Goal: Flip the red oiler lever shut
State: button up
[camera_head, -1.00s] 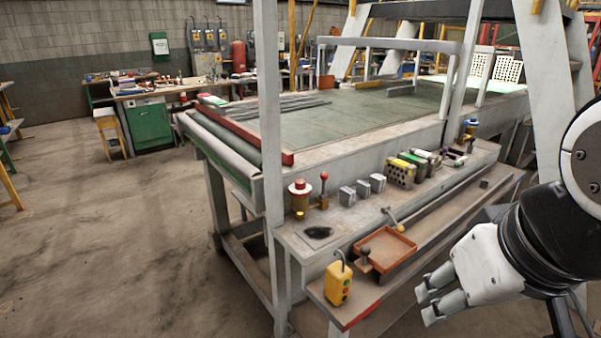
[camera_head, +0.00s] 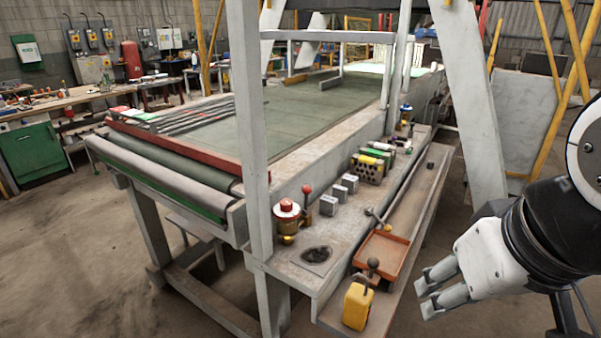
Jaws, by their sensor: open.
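A small oiler (camera_head: 287,213) with a red and white top and a brass-coloured lower part stands near the left end of the machine's side shelf. Just right of it, an upright lever with a red ball knob (camera_head: 306,189) rises from a small base. I cannot tell whether this lever belongs to the oiler. A small post hides nothing of the knob. My gripper (camera_head: 427,290) is at the lower right, open and empty, pointing left. It is well apart from the oiler and lever, to the right and nearer to me.
A grey upright post (camera_head: 246,130) stands left of the oiler. Grey blocks (camera_head: 338,195), a perforated brick (camera_head: 368,168), an orange tray (camera_head: 384,254) and a yellow control box (camera_head: 357,305) with a black-knobbed stick line the shelves. Floor at the lower left is open.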

aim_at(306, 189)
jog(key=i+j, duration=0.15)
jog(key=j, duration=0.15)
jog(key=i+j+z, duration=0.1)
jog(key=j, duration=0.2)
jog(key=i+j, duration=0.1)
jog(key=j, duration=0.2)
jog(key=i+j+z, duration=0.15)
jog(key=j, duration=0.15)
jog(key=l+u, duration=0.2)
jog(key=l, duration=0.25)
jog(key=i, duration=0.05)
